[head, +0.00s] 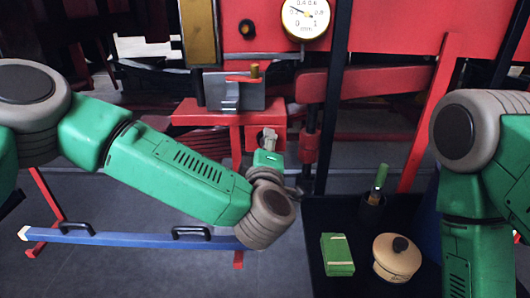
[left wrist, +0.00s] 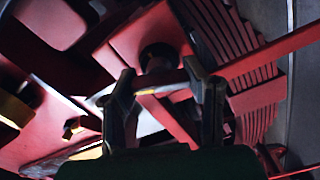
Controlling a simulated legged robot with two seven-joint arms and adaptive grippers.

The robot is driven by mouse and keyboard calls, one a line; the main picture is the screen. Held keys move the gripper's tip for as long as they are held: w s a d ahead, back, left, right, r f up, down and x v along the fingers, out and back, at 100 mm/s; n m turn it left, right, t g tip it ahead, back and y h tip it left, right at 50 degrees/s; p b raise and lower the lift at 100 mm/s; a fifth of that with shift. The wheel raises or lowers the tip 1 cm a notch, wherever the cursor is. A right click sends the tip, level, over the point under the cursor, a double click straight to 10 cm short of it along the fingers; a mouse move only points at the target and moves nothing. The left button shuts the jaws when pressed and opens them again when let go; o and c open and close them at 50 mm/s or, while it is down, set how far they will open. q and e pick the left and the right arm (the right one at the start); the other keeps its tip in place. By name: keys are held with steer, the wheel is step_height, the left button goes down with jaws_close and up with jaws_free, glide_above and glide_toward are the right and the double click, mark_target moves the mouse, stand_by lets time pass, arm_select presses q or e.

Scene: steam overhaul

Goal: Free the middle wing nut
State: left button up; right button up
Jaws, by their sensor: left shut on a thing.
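My left gripper (head: 268,137) is small in the head view, in front of the red stand below the grey block. In the left wrist view its two fingers (left wrist: 162,82) stand apart with a red bar-like part (left wrist: 163,83) between the tips. It is shut on this part, but I cannot tell whether it is a wing nut. No wing nut can be made out clearly; the gripper and arm hide part of the stand. A small brass piece (left wrist: 71,128) shows at the left of the wrist view. My right gripper is not in view.
A grey block (head: 235,92) with an orange lever sits on the red stand (head: 200,113). A dial gauge (head: 306,17) is above. At the lower right, a dark tray (head: 312,215) holds a green box (head: 337,254), a round tan pot (head: 396,258) and a green-handled tool (head: 381,176).

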arm_select(q)
steer(key=n+b, duration=0.1)
steer(key=f+n+b, duration=0.1)
steer(key=n, duration=0.1)
steer(key=shift+s+f+n, duration=0.1)
steer(key=shift+n, duration=0.2)
steer(key=shift+n+b, duration=1.35)
steer(key=shift+n, duration=0.55)
steer(key=shift+d, duration=0.1)
steer(key=o, duration=1.2)
steer(key=shift+o, duration=0.2)
steer(key=shift+n, duration=0.3)
steer(key=shift+r, duration=0.25)
